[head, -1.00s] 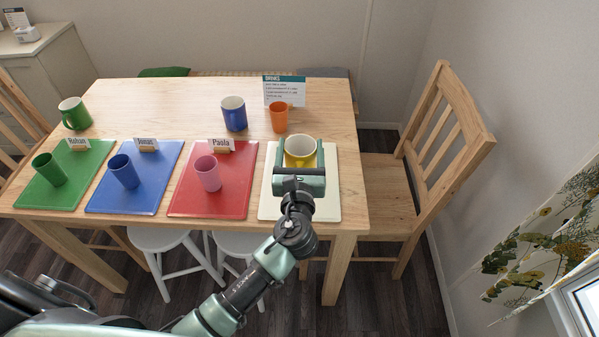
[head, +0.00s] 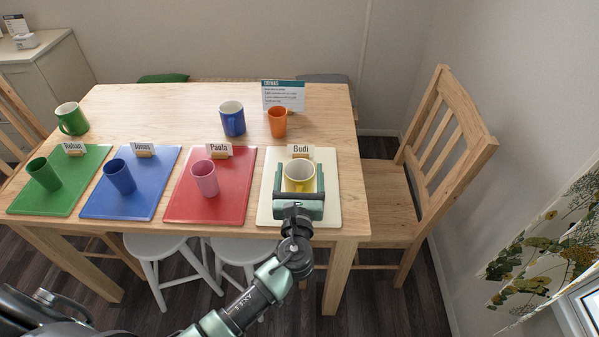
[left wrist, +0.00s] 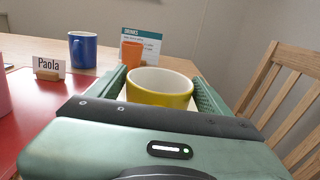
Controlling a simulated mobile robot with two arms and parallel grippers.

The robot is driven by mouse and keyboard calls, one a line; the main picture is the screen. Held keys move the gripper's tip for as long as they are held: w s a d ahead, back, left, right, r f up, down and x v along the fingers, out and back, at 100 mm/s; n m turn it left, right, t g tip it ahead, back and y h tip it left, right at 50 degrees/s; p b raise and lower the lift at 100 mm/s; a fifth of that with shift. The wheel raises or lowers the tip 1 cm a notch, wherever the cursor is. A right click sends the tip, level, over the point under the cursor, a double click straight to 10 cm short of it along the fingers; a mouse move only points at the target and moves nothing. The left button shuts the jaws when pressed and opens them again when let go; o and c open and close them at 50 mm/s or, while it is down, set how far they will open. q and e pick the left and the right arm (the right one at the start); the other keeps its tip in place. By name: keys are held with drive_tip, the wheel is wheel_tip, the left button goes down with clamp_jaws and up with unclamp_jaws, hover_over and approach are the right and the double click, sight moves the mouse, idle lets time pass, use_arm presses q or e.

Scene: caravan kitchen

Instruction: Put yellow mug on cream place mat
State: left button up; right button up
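The yellow mug (head: 299,178), white inside, is upright over the cream place mat (head: 265,208), behind the Budi name card's front side. My left gripper (head: 299,184) reaches over the mat from the front, with one finger on each side of the mug. In the left wrist view the yellow mug (left wrist: 160,90) fills the space between the fingers, which appear to touch it on both sides. The mug's base is hidden by the gripper, so I cannot tell whether it touches the mat. My right gripper is not in view.
The Budi card (head: 301,151) stands at the mat's back edge. A red mat (head: 235,205) with a pink cup (head: 205,180) lies to the left. A blue mug (head: 232,119), orange cup (head: 277,122) and drinks sign (head: 284,95) stand behind. A wooden chair (head: 440,150) is at the right.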

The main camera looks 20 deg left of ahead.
use_arm(q)
drive_tip(key=shift+o, duration=0.5)
drive_tip(key=shift+r, duration=0.1)
drive_tip(key=shift+r, duration=0.15)
drive_tip(key=v, duration=1)
drive_tip(key=shift+s+d+b, duration=0.1)
drive_tip(key=shift+s+b, duration=0.25)
drive_tip(key=shift+s, duration=0.05)
drive_tip(key=shift+s+d, duration=0.15)
drive_tip(key=shift+s, duration=0.45)
